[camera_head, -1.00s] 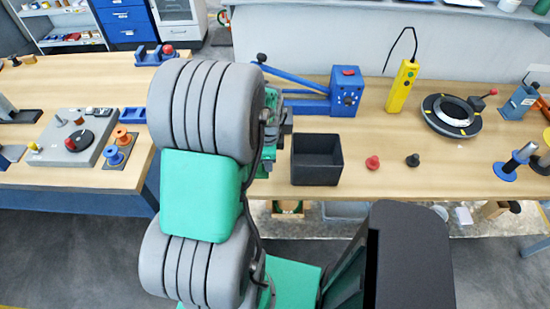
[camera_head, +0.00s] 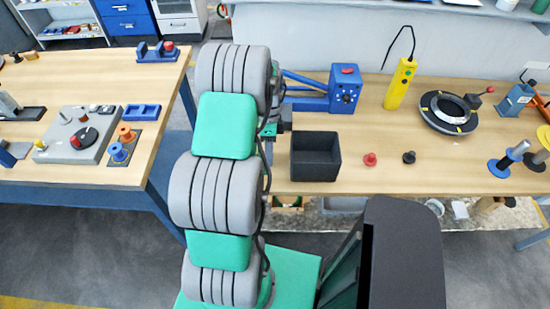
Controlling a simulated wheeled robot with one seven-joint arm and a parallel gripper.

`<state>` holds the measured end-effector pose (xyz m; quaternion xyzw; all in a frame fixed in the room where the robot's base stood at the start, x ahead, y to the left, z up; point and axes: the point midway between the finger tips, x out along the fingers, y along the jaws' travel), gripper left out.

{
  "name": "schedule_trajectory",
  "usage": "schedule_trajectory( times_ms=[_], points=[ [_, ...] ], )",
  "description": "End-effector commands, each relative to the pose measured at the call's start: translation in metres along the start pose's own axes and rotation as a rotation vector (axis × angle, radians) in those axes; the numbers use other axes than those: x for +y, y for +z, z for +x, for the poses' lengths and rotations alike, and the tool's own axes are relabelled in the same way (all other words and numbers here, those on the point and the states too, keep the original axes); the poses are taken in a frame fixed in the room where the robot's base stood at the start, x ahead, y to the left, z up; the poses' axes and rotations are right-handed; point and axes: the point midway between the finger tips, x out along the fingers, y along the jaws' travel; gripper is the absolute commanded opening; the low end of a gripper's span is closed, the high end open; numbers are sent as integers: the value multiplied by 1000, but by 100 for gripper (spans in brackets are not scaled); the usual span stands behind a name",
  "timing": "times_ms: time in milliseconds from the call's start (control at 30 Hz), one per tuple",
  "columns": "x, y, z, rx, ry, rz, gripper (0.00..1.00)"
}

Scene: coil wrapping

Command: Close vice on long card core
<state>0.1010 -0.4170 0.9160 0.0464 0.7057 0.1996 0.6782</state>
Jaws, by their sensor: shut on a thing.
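A small blue fixture (camera_head: 157,52) with upright blocks and a red knob sits at the back right of the left bench; it may be the vice. I see no core in it. Tube-like pieces on round bases, one blue-based (camera_head: 509,158), stand at the right edge of the right bench; I cannot tell whether one is the long card core. My grey and green arm rises through the middle and hides the bench's left end. A dark part shows beside it, but my gripper's fingers and anything in them are hidden.
On the right bench (camera_head: 430,178) are a black bin (camera_head: 315,157), red (camera_head: 370,159) and black (camera_head: 409,157) knobs, a blue lever device (camera_head: 345,90), a yellow pendant (camera_head: 400,84) and a black ring (camera_head: 448,113). A grey turntable unit (camera_head: 77,137) is on the left bench.

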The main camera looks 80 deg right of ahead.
Motion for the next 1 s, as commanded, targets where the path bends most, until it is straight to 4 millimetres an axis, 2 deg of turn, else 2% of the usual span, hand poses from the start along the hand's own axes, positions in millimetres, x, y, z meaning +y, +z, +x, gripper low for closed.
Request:
schedule_trajectory(
  times_ms=[200,433,733,1000],
  points=[
    [1,0,0,0,1,1,45],
    [1,0,0,0,-15,-1,45],
    [6,0,4,0,-291,0,45],
    [6,0,1,0,-325,-1,45]
  ],
)
